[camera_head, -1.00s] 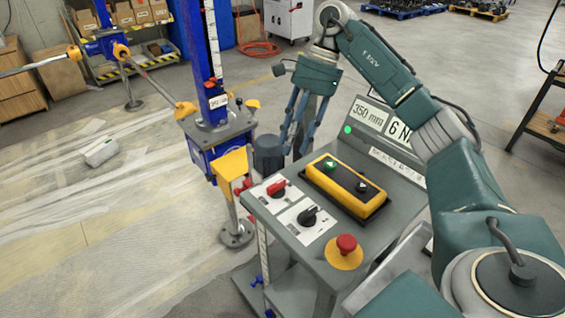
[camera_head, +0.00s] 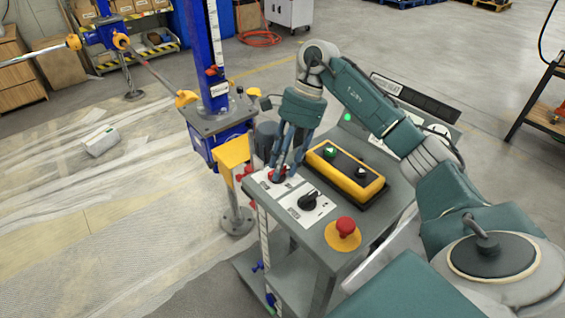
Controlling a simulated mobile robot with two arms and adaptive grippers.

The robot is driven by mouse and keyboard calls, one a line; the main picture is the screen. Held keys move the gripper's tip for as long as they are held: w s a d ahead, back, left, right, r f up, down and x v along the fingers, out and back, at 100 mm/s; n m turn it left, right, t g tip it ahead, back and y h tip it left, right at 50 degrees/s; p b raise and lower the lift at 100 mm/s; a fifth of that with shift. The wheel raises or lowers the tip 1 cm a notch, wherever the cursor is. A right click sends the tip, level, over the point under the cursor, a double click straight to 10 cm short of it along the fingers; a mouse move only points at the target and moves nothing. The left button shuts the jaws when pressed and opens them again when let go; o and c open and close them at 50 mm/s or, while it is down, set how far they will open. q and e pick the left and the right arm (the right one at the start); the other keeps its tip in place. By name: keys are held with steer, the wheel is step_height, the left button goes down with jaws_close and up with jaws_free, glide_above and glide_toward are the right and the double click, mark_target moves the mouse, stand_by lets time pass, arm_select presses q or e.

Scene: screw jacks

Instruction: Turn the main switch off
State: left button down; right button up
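The control console (camera_head: 318,238) stands in the middle, with a red rotary switch (camera_head: 277,176) on a white plate at its left edge. I take this red switch for the main switch. My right gripper (camera_head: 279,174) points down over it, with its blue-grey fingers at the red knob. The fingers partly hide the knob, so its angle and any grip on it cannot be told. A black rotary switch (camera_head: 309,200) sits on the white plate beside it. A green lamp (camera_head: 347,117) glows at the console's back. My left gripper is out of view.
A yellow-and-black button box (camera_head: 345,173) and a red mushroom button (camera_head: 345,227) on a yellow base are close to the gripper on the console. The blue screw jack (camera_head: 218,128) stands just left. My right arm covers much of the console's display.

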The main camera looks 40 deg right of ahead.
steer(key=shift+c, duration=1.3)
jaws_close()
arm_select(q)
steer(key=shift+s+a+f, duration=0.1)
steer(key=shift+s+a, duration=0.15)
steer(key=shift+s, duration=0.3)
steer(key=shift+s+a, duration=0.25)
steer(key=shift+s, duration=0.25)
